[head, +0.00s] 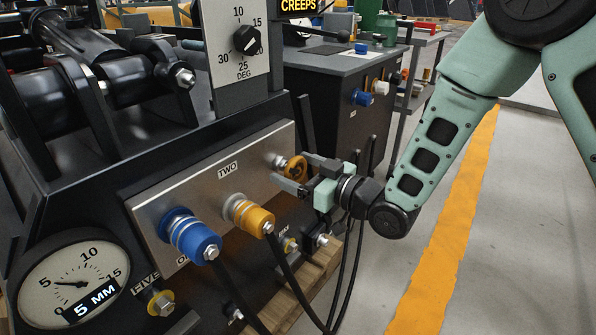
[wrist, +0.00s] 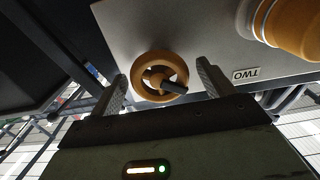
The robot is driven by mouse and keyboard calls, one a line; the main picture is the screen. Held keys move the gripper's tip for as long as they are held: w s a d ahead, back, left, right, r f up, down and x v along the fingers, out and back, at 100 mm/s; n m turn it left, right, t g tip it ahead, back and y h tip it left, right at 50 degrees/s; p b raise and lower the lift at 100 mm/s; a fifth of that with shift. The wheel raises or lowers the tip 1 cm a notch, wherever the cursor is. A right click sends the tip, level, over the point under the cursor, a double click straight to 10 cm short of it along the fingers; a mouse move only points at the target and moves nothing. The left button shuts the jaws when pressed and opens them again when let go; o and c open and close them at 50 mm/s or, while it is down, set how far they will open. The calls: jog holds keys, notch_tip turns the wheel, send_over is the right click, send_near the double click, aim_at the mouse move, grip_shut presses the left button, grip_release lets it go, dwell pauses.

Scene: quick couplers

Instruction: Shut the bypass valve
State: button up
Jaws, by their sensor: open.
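The bypass valve shows as a small orange handwheel (head: 296,168) at the right end of the silver coupler panel. In the wrist view the handwheel (wrist: 160,77) has a round rim, spokes and a dark stub at its hub. My gripper (head: 292,174) is at the wheel, reaching in from the right. In the wrist view my gripper (wrist: 160,84) is open, with one finger on each side of the wheel. The wheel lies between the fingertips, with a visible gap at each side. Whether the fingertips touch the panel cannot be told.
The panel (head: 150,212) carries a blue coupler (head: 195,238) and an orange coupler (head: 250,215) marked TWO, both with dark hoses hanging below. A dial gauge (head: 70,285) reads about 5. A dark post (head: 308,125) rises behind my gripper. Open floor (head: 500,240) lies right.

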jog(key=c, duration=1)
jog(key=shift+m, duration=0.3)
jog(key=m+p, duration=0.3)
jog(key=m, duration=0.2)
jog(key=shift+d+r, duration=0.1)
jog(key=m+p, duration=0.3)
jog(key=m, duration=0.2)
jog(key=shift+w+m, duration=0.1)
jog(key=shift+m, duration=0.2)
jog(key=shift+f, duration=0.2)
jog(key=o, duration=1)
